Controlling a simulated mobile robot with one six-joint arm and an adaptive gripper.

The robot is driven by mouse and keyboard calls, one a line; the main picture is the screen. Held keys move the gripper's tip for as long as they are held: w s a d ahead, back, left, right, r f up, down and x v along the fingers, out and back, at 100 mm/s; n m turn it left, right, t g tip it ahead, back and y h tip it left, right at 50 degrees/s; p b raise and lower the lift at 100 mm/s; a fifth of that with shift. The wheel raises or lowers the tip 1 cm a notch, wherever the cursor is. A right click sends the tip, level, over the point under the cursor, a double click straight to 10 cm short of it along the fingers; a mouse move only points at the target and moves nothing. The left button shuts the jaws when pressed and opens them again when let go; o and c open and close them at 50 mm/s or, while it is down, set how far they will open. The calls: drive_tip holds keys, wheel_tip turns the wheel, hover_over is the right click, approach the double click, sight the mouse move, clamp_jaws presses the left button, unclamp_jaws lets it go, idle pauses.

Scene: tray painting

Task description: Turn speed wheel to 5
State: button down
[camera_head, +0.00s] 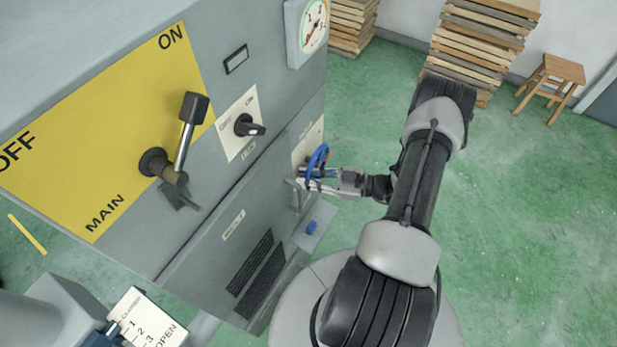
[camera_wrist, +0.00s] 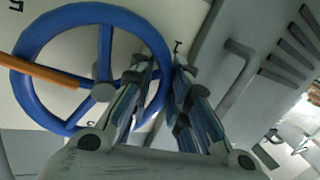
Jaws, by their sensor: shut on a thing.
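The speed wheel (camera_head: 317,158) is a blue spoked wheel on the side of the grey cabinet, seen nearly edge-on in the head view. In the wrist view the wheel (camera_wrist: 70,17) fills the upper left, with an orange bar (camera_wrist: 45,72) running from near its hub out past the left rim. A mark like a 5 (camera_wrist: 16,7) shows on the pale plate at the top left. A small mark like a 1 (camera_wrist: 178,47) is right of the wheel. My gripper (camera_wrist: 163,70) is shut on the wheel's right rim, which passes between the fingers.
A grey bar handle (camera_wrist: 238,72) stands just right of my fingers. The cabinet front carries a black-knobbed main lever (camera_head: 187,130) and a black rotary switch (camera_head: 247,126). A dial gauge (camera_head: 312,25) is above. Wood stacks (camera_head: 480,45) and a stool (camera_head: 552,85) stand behind; green floor is open right.

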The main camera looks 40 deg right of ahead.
drive_tip(key=shift+s+a+f, duration=0.2)
drive_tip(key=shift+a+f, duration=0.1)
drive_tip(key=c, duration=1.7)
unclamp_jaws()
drive_tip(key=shift+s+r, duration=0.1)
drive_tip(key=shift+o, duration=0.2)
drive_tip(key=shift+d, duration=0.1)
